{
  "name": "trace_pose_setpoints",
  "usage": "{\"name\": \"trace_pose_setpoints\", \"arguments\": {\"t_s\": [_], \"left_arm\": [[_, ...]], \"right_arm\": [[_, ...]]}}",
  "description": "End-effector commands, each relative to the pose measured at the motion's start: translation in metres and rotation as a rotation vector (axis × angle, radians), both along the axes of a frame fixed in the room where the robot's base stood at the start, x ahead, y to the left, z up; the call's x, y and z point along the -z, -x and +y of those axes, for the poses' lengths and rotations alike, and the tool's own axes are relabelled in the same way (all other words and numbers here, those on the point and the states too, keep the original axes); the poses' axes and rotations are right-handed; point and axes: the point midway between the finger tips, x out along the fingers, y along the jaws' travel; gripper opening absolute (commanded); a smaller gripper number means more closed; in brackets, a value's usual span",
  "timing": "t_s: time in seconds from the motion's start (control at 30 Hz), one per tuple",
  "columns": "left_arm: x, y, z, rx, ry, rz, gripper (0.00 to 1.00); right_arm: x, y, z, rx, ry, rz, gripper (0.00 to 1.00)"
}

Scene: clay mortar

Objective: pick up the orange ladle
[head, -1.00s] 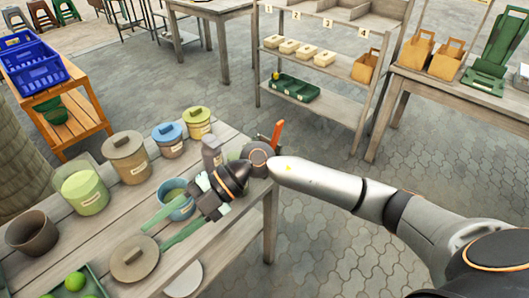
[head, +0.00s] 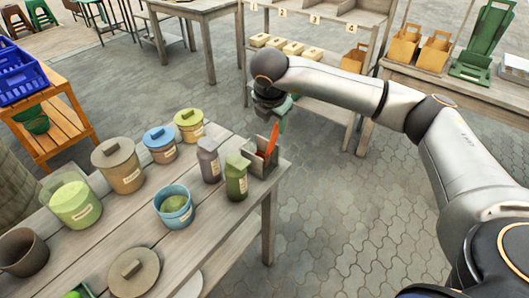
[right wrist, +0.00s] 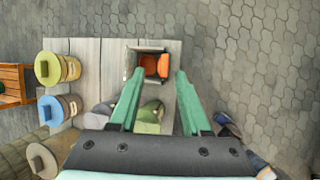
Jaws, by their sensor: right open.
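The orange ladle (head: 271,139) stands upright in a small grey square holder (head: 261,170) at the right end of the wooden table. In the right wrist view the ladle (right wrist: 156,65) shows from above inside the holder. My left gripper is out of view.
A blue pot (head: 174,208) and several lidded canisters stand further left on the table (head: 210,228). The paved floor right of the table is clear.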

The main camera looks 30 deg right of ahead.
Motion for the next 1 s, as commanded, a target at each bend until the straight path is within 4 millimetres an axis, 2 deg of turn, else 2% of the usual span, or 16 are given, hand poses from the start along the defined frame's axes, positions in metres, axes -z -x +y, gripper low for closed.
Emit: {"name": "trace_pose_setpoints", "arguments": {"t_s": [0.1, 0.33, 0.6, 0.87, 1.0], "left_arm": [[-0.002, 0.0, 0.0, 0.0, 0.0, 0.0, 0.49], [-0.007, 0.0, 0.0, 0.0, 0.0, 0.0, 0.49], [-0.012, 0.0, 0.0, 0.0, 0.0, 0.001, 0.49], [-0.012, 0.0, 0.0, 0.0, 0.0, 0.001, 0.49], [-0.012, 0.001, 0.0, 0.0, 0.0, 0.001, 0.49]], "right_arm": [[0.014, -0.005, -0.005, 0.001, 0.0, 0.002, 0.47], [0.03, -0.01, -0.012, -0.001, -0.001, 0.003, 0.47], [0.063, -0.02, -0.026, -0.002, -0.001, 0.002, 0.47], [0.068, -0.022, -0.027, -0.003, -0.002, 0.001, 0.47], [0.067, -0.022, -0.026, -0.003, -0.002, 0.001, 0.35]]}}
